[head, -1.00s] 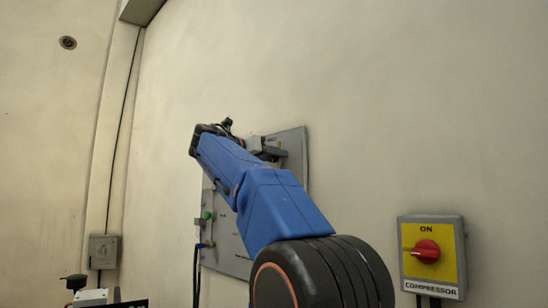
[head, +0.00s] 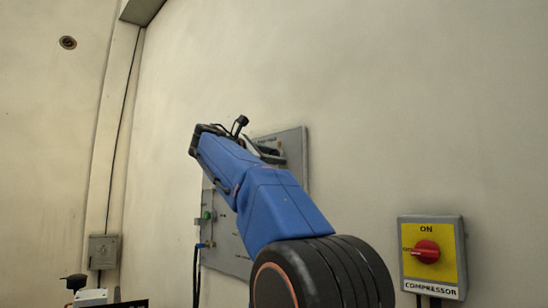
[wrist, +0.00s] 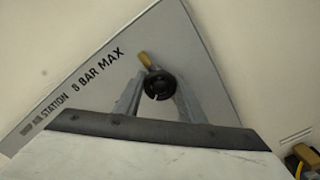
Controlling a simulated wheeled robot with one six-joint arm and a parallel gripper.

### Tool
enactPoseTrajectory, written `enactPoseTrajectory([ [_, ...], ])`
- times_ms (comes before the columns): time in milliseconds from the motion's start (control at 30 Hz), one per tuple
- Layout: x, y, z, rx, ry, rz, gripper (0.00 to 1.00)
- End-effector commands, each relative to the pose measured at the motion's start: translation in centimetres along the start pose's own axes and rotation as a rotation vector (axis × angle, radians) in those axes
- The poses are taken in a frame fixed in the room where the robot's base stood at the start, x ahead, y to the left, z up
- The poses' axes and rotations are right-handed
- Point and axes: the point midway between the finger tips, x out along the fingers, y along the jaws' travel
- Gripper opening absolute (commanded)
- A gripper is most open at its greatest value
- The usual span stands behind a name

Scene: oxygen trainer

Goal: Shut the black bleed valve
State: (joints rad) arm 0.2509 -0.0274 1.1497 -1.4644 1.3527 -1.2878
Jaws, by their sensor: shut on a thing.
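The black bleed valve (wrist: 158,88) shows in the wrist view as a round dark knob, with a brass-coloured piece (wrist: 146,60) just above it on the grey panel. My gripper (wrist: 160,78) is shut on the knob, with one grey finger on each side of it. The panel's lettering runs diagonally in this view. In the head view my blue arm reaches to the upper part of the grey panel (head: 293,150), and it hides the valve and most of the gripper. I cannot tell how far the valve is turned.
A yellow compressor switch box (head: 432,255) with a red knob is on the wall at the right. A green-topped fitting (head: 208,216) and a hose are at the panel's lower left. A small grey box (head: 103,251) is on the wall further left. The wall above the panel is bare.

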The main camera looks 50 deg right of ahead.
Motion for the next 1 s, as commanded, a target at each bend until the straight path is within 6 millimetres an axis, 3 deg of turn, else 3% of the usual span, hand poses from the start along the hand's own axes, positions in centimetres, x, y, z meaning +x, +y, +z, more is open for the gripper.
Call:
enactPoseTrajectory([
  [1000, 0.0, -0.11, -0.1, 0.964, 0.0, -0.003, 0.14],
])
